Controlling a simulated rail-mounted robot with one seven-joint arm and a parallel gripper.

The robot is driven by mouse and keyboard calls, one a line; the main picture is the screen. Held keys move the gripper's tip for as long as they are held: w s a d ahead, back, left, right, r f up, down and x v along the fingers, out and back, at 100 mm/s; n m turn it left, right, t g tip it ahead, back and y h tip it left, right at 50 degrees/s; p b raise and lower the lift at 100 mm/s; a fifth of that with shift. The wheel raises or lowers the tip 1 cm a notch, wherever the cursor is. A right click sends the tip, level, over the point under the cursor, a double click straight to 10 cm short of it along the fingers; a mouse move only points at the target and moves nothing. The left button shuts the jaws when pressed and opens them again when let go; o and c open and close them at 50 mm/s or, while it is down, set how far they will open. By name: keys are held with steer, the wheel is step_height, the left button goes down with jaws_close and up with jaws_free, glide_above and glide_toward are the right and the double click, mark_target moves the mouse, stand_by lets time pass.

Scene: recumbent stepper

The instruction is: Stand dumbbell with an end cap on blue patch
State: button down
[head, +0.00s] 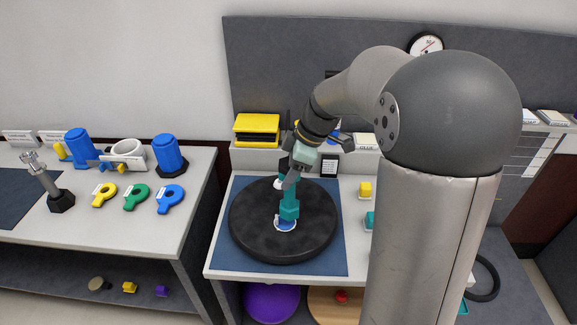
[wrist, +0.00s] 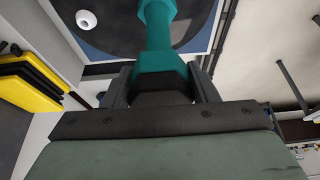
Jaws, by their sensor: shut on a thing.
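A teal dumbbell (head: 289,207) is held roughly upright over the black round disc (head: 256,238). Its lower end is at the blue patch (head: 285,225), which has a white rim and shows just below that end. I cannot tell whether the end touches the patch. My gripper (head: 294,178) is above the disc, shut on the dumbbell's upper end. In the wrist view the dumbbell (wrist: 158,62) lies between the two fingers of my gripper (wrist: 162,88), and its far end is cut off by the frame's top edge. The patch is hidden there.
A white round piece (wrist: 86,20) is also on the disc, behind the dumbbell. The disc lies on a blue mat (head: 325,264). Yellow trays (head: 257,128) stand behind. Small yellow (head: 365,189) and teal blocks are to the right. The left table holds blue canisters and coloured rings.

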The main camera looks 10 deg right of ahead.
steer(key=shift+w+f, duration=0.15)
steer(key=shift+f, duration=1.55)
steer(key=c, duration=0.6)
jaws_free()
steer(key=shift+o, duration=0.2)
steer(key=shift+r, duration=0.1)
steer(key=shift+r, duration=0.2)
steer(key=v, duration=1.2)
steer(key=s+a+f+m+h, duration=0.1)
steer(key=s+f+m, duration=0.3)
steer(key=s, duration=0.3)
steer(key=s+a+f+m+h, duration=0.1)
steer(key=s+f+m, duration=0.3)
steer(key=s, duration=0.4)
steer(key=s+a+f+m+g+h, duration=0.1)
steer(key=s+a+f+m+h, duration=0.1)
steer(key=s+f+m, duration=0.2)
steer(key=s+m+b, duration=0.1)
steer(key=s+m, duration=0.1)
steer(key=s, duration=0.2)
steer(key=shift+a, duration=0.4)
steer(key=shift+s, duration=0.1)
